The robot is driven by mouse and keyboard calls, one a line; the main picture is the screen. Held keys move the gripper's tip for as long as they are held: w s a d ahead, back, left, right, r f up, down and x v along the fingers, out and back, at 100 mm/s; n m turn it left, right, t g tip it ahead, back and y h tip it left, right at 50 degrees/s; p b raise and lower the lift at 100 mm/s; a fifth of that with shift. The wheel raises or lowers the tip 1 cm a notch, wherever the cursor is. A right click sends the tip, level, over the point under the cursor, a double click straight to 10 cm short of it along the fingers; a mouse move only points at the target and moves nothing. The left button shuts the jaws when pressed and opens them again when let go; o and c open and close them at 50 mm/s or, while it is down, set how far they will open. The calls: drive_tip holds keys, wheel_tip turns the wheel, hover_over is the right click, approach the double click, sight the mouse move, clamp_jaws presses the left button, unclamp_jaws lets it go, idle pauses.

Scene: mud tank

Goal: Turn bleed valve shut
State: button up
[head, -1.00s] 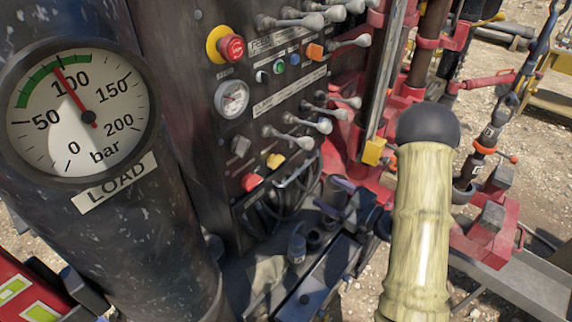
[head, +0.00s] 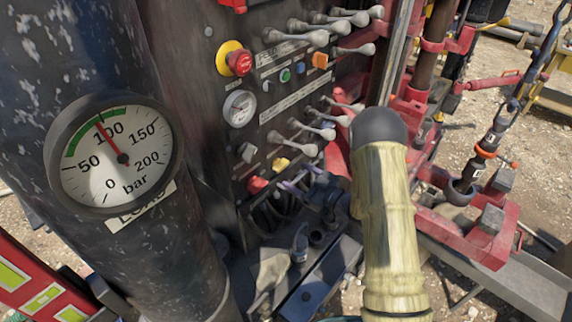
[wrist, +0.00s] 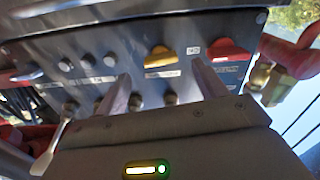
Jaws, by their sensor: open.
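I cannot tell for sure which part is the bleed valve. A red knob (head: 257,185) and a yellow knob (head: 281,164) sit low on the dark control panel. The wrist view shows a yellow handle (wrist: 160,57) and a red handle (wrist: 220,52) on a panel. My gripper (head: 304,180) is close to the panel's lower part in the head view, partly behind my arm. In the wrist view my gripper (wrist: 162,88) is open, with nothing visible between its fingers. The yellow handle shows beyond the gap, and the red handle is beyond the right finger.
The LOAD gauge (head: 116,155) reads a little under 100 bar. Several grey-knobbed levers (head: 345,30) stick out of the panel. A red stop button (head: 240,63) is above. A brass fitting (wrist: 263,80) shows right in the wrist view. Red machinery (head: 470,225) stands at right.

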sight(280, 165)
drive_tip(key=p+x, duration=0.1)
drive_tip(key=x, duration=0.4)
drive_tip(key=shift+w+a+p, duration=0.2)
drive_tip(key=shift+a+p, duration=0.05)
drive_tip(key=shift+p, duration=0.15)
drive_tip(key=c, duration=1)
